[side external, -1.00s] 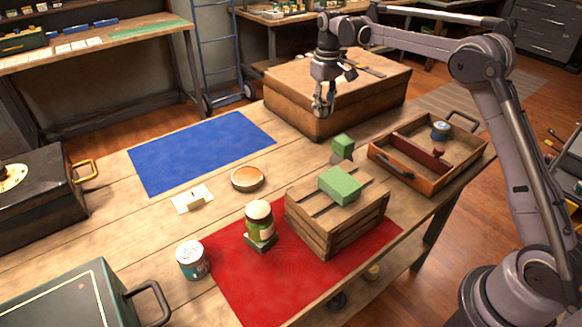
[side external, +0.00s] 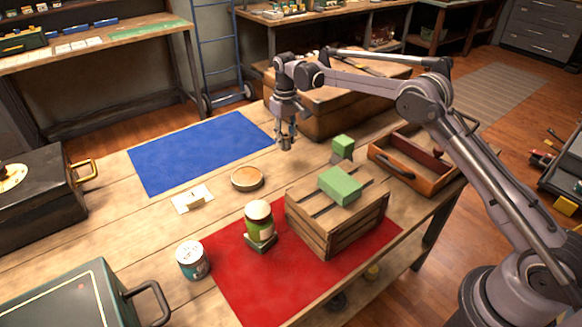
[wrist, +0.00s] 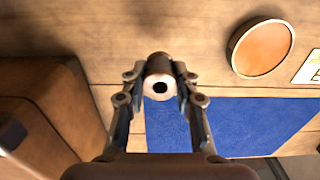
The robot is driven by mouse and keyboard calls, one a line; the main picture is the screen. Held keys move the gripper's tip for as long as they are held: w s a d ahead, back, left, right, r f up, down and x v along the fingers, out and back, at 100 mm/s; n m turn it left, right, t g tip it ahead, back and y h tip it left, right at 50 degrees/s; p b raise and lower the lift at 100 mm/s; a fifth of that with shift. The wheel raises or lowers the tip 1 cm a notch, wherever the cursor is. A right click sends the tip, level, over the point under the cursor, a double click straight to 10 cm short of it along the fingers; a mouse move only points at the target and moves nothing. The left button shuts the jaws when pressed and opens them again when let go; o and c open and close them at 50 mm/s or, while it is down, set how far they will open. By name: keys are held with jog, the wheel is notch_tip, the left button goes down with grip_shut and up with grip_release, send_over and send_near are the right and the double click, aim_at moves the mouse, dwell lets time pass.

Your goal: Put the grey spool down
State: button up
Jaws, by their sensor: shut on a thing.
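My gripper (side external: 286,128) is shut on the grey spool (wrist: 158,67), which shows its pale end with a dark hole in the wrist view. In the side external view the spool (side external: 286,144) hangs below my fingers, by the right corner of the blue mat (side external: 195,155). In the wrist view the blue mat (wrist: 240,122) is below and right of the spool. I cannot tell whether the spool touches the table (side external: 120,220).
A brown case (side external: 345,115) stands close behind and right of my gripper. A round lidded tin (side external: 247,179) and a small card (side external: 193,199) lie nearer the camera. A slatted crate (side external: 335,220) with a green block (side external: 340,185) sits on the red mat (side external: 265,290). The blue mat is clear.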

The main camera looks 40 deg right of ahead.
aim_at(283, 150)
jog(key=shift+w+a+f, duration=0.2)
jog(key=shift+a+f, duration=0.1)
jog(key=shift+a, duration=0.15)
jog(key=shift+f, duration=1.95)
jog(key=shift+f, duration=0.2)
jog(key=o, duration=0.8)
jog(key=shift+r, duration=0.15)
